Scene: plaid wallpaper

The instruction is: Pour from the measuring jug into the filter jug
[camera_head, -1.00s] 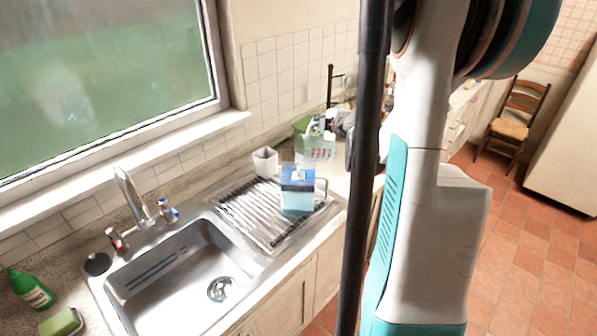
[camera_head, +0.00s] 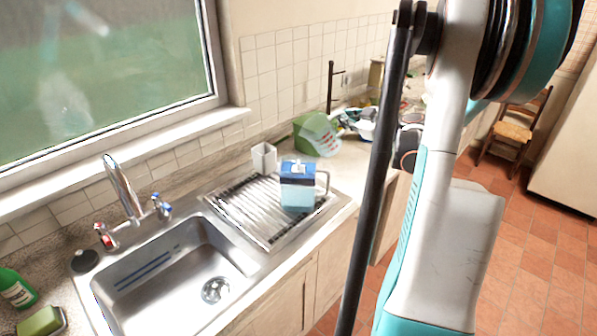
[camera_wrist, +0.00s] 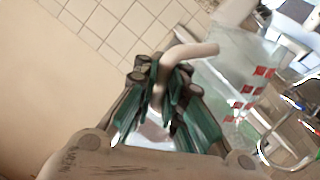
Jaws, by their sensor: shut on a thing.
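The measuring jug (camera_head: 323,138) is clear with red markings. In the head view it is tilted, above the counter and behind the drying rack. In the wrist view the jug (camera_wrist: 235,80) is right of my fingers, and its pale handle (camera_wrist: 197,50) passes between them. My gripper (camera_wrist: 165,92) is shut on this handle. In the head view my gripper (camera_head: 346,122) is small and partly lost among the clutter. The filter jug (camera_head: 298,188) has a dark blue top and a light blue body. It stands upright on the drying rack, in front of the measuring jug and apart from it.
A white cup (camera_head: 264,158) stands at the rack's back edge. The sink (camera_head: 170,280) and its tap (camera_head: 125,190) are left of the ridged rack (camera_head: 245,212). A green object (camera_head: 303,128) is behind the measuring jug. My arm hides part of the counter at right.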

